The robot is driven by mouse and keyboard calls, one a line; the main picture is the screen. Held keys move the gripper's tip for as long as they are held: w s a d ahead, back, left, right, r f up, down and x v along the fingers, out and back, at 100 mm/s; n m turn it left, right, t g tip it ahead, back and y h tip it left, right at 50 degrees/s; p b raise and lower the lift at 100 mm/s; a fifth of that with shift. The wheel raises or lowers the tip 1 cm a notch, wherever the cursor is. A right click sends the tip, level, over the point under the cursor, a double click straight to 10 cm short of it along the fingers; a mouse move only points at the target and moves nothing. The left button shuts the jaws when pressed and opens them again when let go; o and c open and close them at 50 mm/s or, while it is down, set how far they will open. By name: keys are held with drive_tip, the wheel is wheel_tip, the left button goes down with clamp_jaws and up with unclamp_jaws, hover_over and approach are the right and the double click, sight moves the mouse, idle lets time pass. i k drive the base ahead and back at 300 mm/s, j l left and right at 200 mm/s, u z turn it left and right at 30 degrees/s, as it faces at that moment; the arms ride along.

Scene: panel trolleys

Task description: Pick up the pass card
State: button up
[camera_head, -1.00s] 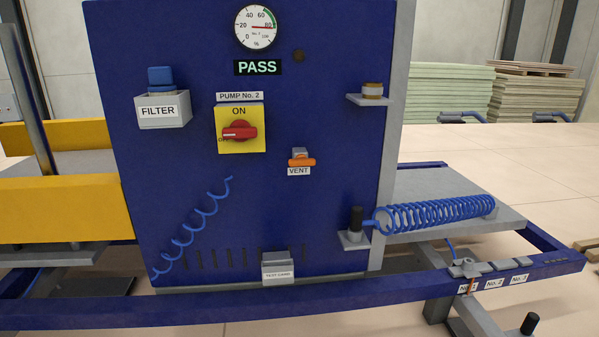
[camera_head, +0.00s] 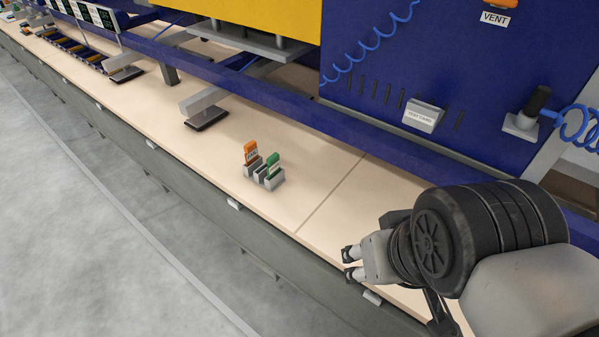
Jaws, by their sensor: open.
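A small grey card rack (camera_head: 272,182) stands on the pale bench top near its front edge. A green card (camera_head: 273,161) stands upright in its right part, and an orange card (camera_head: 250,151) stands in its left part. The lettering on both cards is too small to read; the green one may be the pass card. My gripper (camera_head: 349,265) is open, with nothing seen between its fingers. It is to the right of and nearer than the rack, apart from it, over the bench's front edge.
A blue frame rail (camera_head: 300,122) runs along behind the rack. A grey holder labelled test card (camera_head: 424,115) is on the blue panel (camera_head: 460,70) and looks empty. Grey feet (camera_head: 205,108) stand on the bench to the left. The bench between rack and gripper is clear.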

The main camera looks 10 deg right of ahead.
sight(273, 162)
drive_tip(key=l+u, duration=0.4)
drive_tip(key=u, duration=0.15)
drive_tip(key=i+j, duration=0.3)
drive_tip(key=i, duration=0.25)
drive_tip(key=i+j+z, duration=0.15)
drive_tip(key=i+j, duration=0.2)
drive_tip(key=i, duration=0.25)
